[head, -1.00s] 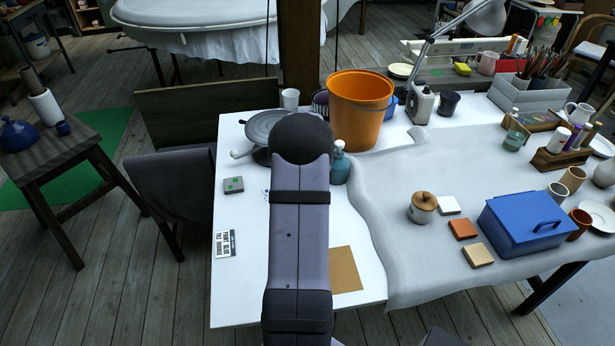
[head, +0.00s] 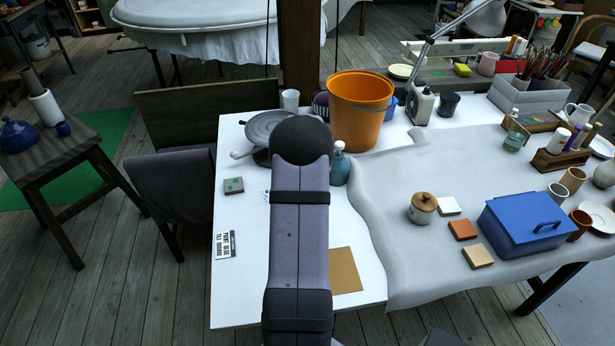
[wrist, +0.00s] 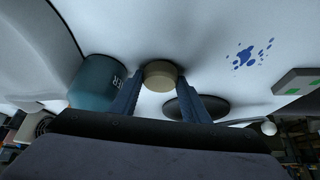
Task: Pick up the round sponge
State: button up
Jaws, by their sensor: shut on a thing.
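The round sponge (wrist: 160,70), a small beige disc with a paler flat face, sits between the fingertips of my gripper (wrist: 160,80) in the wrist view. The two blue fingers touch its sides and are shut on it. The white tabletop lies behind it; whether the sponge touches the table or hangs just above it, I cannot tell. In the head view my own arm hides both the gripper and the sponge.
A teal bottle (wrist: 97,82) stands close beside one finger; it also shows in the head view (head: 339,168). A grey turntable (head: 270,127) and an orange bucket (head: 361,115) are behind. A grey block with green marks (head: 233,186) lies left. The cloth-covered right half holds a blue box (head: 522,222).

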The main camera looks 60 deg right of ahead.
jog(key=shift+r, duration=0.1)
jog(key=shift+a+r, duration=0.1)
jog(key=shift+a, duration=0.05)
notch_tip(320, 180, up, 7)
jog(key=shift+b, duration=0.8)
jog(key=a+b, duration=0.6)
jog(key=a, duration=1.3)
jog(key=shift+a+f, duration=0.25)
jog(key=shift+a, duration=0.1)
jog(key=shift+o, duration=0.8)
jog(key=shift+w+d, duration=0.1)
jog(key=shift+d, duration=0.05)
